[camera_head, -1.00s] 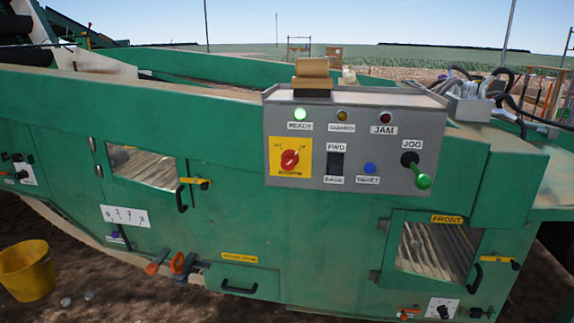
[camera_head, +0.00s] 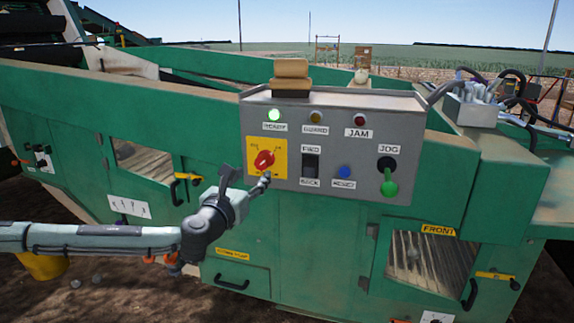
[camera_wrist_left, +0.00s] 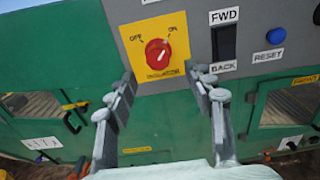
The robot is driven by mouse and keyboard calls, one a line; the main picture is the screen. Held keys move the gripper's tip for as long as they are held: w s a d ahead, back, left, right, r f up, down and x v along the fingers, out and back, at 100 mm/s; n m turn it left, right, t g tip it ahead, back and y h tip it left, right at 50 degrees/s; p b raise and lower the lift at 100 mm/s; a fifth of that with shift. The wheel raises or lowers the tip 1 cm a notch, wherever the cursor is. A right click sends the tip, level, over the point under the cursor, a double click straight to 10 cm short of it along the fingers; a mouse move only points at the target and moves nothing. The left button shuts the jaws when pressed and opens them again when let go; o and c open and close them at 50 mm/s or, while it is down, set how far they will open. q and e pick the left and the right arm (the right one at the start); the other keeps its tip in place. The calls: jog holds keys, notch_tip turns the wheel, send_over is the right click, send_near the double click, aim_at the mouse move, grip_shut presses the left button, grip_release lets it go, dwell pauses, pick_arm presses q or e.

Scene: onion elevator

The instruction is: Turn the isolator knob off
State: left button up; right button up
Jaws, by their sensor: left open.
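The red isolator knob (camera_head: 264,160) sits on a yellow plate (camera_head: 280,145) at the left of the grey control panel. In the left wrist view the knob (camera_wrist_left: 157,52) lies just beyond the fingers, with OFF at its upper left and ON at its upper right. Its pale mark appears to lean toward ON. My left gripper (camera_head: 264,180) is open and empty, just below the knob in the head view. In the left wrist view its fingers (camera_wrist_left: 162,76) are spread to either side below the knob, apart from it. My right gripper is out of view.
The panel also carries a lit green READY lamp (camera_head: 274,115), a black FWD/BACK switch (camera_head: 311,165), a blue RESET button (camera_head: 344,172) and a green-ended JOG lever (camera_head: 389,188). The green machine body (camera_head: 320,230) spreads below. A yellow bucket (camera_head: 42,266) stands at lower left.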

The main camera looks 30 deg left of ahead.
aim_at(260, 165)
pick_arm(q)
jog(key=x, duration=0.3)
jog(key=p+x, duration=0.1)
jog(key=x, duration=0.3)
jog(key=shift+w+a, duration=0.25)
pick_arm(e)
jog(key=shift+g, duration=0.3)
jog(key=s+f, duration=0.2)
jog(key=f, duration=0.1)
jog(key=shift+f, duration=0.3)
pick_arm(q)
jog(key=shift+c, duration=0.3)
jog(key=c, duration=1.1)
